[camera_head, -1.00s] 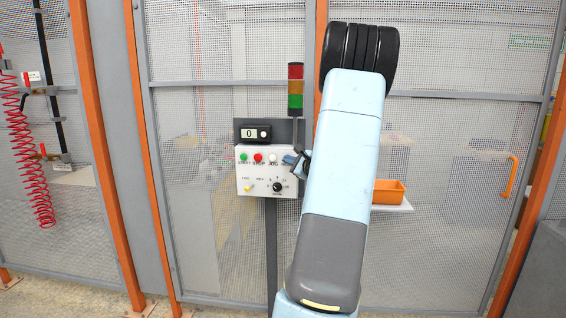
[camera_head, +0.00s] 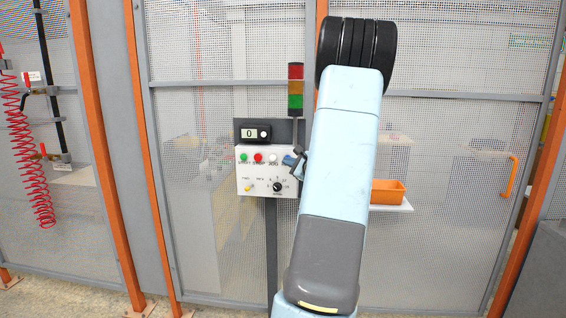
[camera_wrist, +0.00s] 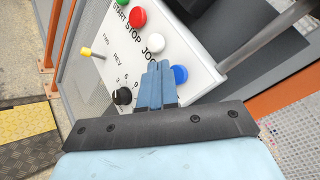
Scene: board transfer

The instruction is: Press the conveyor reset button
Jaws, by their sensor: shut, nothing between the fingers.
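The white control panel (camera_head: 256,181) stands on a post in front of the mesh fence. It has a green START button (camera_wrist: 121,3), a red STOP button (camera_wrist: 138,18) and a white JOG button (camera_wrist: 157,43) in a row. A blue button (camera_wrist: 180,74) sits beyond JOG in the wrist view; its label is not visible. My gripper (camera_wrist: 158,66) is shut and empty, with its blue-grey fingertips over the panel beside the blue button, between it and the black knob. Contact with the panel cannot be told. In the head view my gripper (camera_head: 290,161) is at the panel's right end, partly behind my arm.
The panel also carries a black knob (camera_wrist: 122,96) and a yellow-tipped toggle (camera_wrist: 86,52). A counter (camera_head: 255,133) showing 0 sits above it, beside a red-amber-green light stack (camera_head: 296,88). An orange bin (camera_head: 388,192) is on a shelf to the right.

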